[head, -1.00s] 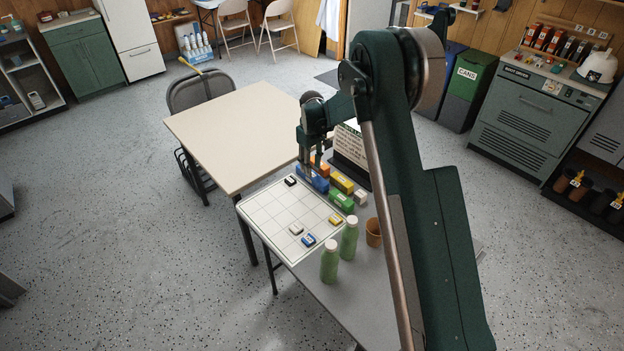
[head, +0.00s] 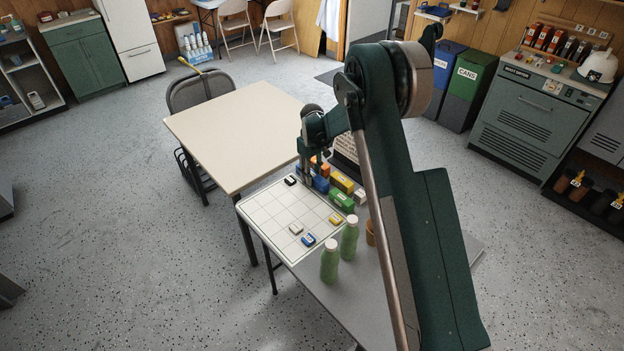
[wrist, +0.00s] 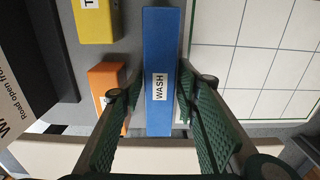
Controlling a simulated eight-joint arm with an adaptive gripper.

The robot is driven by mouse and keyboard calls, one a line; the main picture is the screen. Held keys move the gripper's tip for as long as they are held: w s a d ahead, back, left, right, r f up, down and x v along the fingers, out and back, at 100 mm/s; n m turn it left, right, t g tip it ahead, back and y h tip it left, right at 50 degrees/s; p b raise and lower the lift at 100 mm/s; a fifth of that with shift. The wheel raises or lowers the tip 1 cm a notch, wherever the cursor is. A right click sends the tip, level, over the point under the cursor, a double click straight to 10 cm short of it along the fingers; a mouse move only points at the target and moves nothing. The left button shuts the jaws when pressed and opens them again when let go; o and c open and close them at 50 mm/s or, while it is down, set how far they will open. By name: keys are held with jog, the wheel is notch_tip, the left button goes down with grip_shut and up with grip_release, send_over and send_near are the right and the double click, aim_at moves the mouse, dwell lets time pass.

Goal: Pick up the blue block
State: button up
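The long blue block (wrist: 160,50), labelled WASH, lies between my gripper's two fingers in the wrist view. In the head view the blue block (head: 321,184) is partly hidden behind my gripper (head: 308,182). In the wrist view my gripper (wrist: 160,88) is open, with one green ribbed finger on each side of the block. The fingertips are close to its sides; a narrow gap shows on the left, and I cannot tell whether the right one touches.
An orange block (wrist: 106,82) lies just left of the left finger, with a yellow block (wrist: 95,20) beyond. A white gridded board (head: 277,213) with small pieces is beside the blue block. A green block (head: 341,200) and green bottles (head: 330,261) stand nearer the front.

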jog(key=shift+f, duration=0.45)
jog(key=c, duration=0.7)
jog(key=shift+c, duration=0.2)
jog(key=shift+r+p, duration=0.45)
jog(key=shift+r, duration=4.6)
